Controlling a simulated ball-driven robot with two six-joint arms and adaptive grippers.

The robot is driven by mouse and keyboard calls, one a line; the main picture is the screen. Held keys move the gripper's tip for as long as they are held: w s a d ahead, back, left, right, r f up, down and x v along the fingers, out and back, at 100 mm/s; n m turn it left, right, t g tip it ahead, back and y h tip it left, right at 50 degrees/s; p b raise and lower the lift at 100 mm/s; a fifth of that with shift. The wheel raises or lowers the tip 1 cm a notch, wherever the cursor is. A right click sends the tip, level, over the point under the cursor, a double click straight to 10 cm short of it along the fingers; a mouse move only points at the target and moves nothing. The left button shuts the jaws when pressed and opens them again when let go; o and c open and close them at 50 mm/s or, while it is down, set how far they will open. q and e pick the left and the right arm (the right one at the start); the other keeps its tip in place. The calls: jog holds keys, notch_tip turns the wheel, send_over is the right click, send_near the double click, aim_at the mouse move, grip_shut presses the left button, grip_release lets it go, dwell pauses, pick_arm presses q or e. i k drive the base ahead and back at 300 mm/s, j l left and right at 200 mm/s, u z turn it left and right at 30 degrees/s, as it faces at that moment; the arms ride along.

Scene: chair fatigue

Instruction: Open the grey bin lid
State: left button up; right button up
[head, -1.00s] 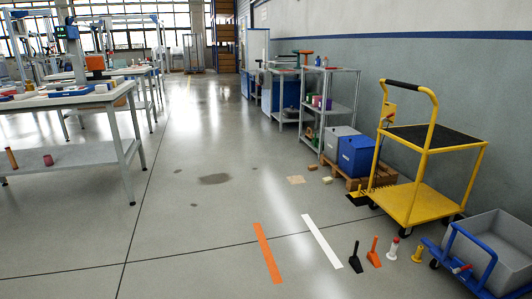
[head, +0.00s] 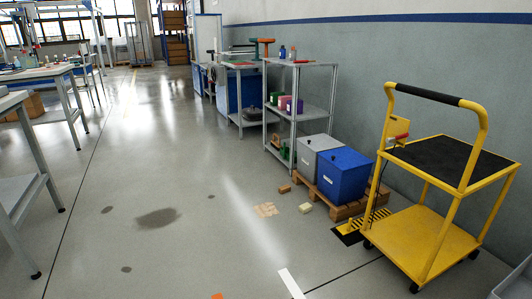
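A grey bin (head: 308,157) stands on a wooden pallet by the right wall. Its top looks closed by a grey lid (head: 320,142). A blue bin (head: 342,180) with a dark knob on top stands close beside it, on the right and nearer to me. Neither of my grippers shows in the head view.
A yellow cart (head: 430,205) stands right of the bins, with a black and yellow floor piece (head: 358,227) beside the pallet (head: 340,211). Small blocks (head: 305,208) lie before the pallet. A metal shelf (head: 300,105) stands behind the bins. Open floor (head: 180,190) lies left.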

aim_at(318, 143)
jog(key=i+j+z, duration=0.1)
jog(key=i+z, duration=0.15)
jog(key=i, duration=1.3)
